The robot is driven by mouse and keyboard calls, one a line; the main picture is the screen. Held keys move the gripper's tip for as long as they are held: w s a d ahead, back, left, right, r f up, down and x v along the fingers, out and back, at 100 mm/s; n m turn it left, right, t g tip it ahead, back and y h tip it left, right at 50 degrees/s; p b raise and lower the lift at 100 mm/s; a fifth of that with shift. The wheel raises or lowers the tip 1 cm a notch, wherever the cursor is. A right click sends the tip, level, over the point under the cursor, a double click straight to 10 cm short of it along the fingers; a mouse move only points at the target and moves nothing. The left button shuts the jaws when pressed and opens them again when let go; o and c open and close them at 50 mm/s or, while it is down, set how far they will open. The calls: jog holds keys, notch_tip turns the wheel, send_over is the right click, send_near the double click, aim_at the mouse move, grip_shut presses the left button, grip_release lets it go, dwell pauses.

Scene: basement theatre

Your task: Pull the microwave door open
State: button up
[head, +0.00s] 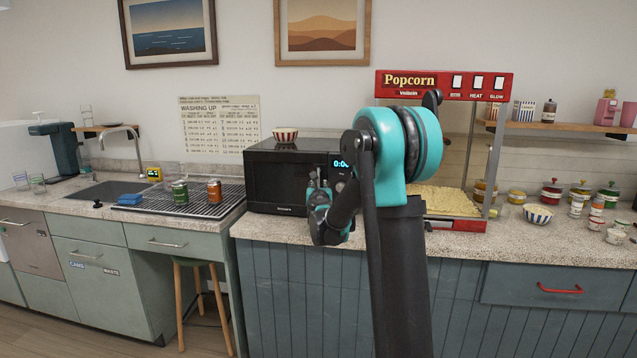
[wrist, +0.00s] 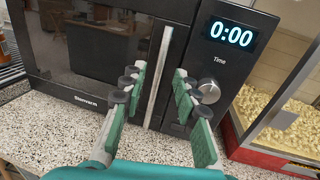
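The black microwave (head: 285,178) stands on the speckled counter, and its door (wrist: 90,55) looks shut. The door's upright silver handle (wrist: 158,80) shows in the wrist view, left of the panel with the 0:00 display (wrist: 231,35) and the round knob (wrist: 208,91). My gripper (wrist: 160,72) is open and faces the door front. In the wrist view its green-padded fingers appear on either side of the handle, and I cannot tell whether they touch it. In the head view my gripper (head: 318,182) is in front of the microwave's right part, and my arm hides some of it.
The counter (wrist: 50,125) just in front of the microwave is bare.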

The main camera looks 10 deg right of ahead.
aim_at(319, 181)
jog(key=shift+w+d, duration=0.2)
jog(key=shift+w, duration=1.2)
jog(key=shift+w+d, duration=0.15)
jog(key=shift+w, duration=1.2)
jog(key=shift+c, duration=0.3)
grip_shut()
